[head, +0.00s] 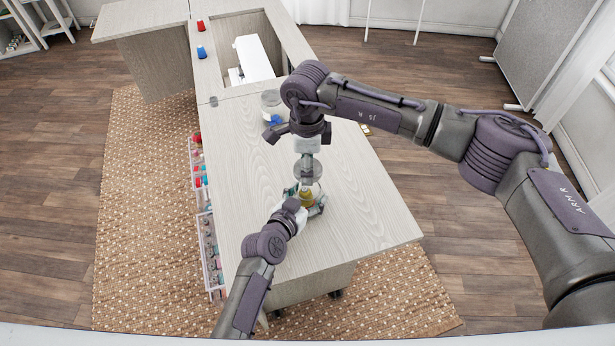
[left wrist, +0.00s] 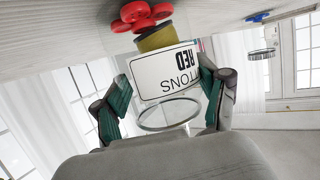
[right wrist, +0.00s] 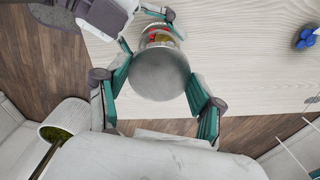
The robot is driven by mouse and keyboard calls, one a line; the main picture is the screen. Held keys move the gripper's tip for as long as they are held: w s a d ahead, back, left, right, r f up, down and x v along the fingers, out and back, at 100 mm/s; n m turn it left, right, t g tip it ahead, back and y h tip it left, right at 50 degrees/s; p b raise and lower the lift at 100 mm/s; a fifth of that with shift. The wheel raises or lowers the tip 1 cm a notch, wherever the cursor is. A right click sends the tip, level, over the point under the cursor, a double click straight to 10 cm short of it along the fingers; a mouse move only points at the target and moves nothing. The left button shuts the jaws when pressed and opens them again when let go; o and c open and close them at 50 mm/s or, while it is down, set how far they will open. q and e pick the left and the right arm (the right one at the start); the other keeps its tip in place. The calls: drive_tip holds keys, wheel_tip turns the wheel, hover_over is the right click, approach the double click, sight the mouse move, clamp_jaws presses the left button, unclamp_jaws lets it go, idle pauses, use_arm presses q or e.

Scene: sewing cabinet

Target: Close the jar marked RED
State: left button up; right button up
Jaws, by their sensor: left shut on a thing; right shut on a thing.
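The jar marked RED (left wrist: 165,75) has a white label that reads upside down in the left wrist view, with an olive band and red round pieces by its base end. My left gripper (head: 308,203) is shut around the jar at the tabletop. Its fingers flank the label in the left wrist view (left wrist: 167,105). My right gripper (right wrist: 158,98) is shut on a round grey lid (right wrist: 160,75). In the head view the lid (head: 308,170) is over the jar, partly hidden by my right gripper. I cannot tell whether lid and jar touch.
A clear jar with blue pieces (head: 271,102) stands farther back on the table (head: 355,210). A red cup (head: 200,26) and a blue cup (head: 202,52) stand near a white sewing machine (head: 252,60). The right part of the tabletop is mostly clear.

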sight(308, 198)
drive_tip(key=shift+f, duration=1.6)
drive_tip(key=shift+f, duration=0.9)
drive_tip(key=shift+f, duration=0.55)
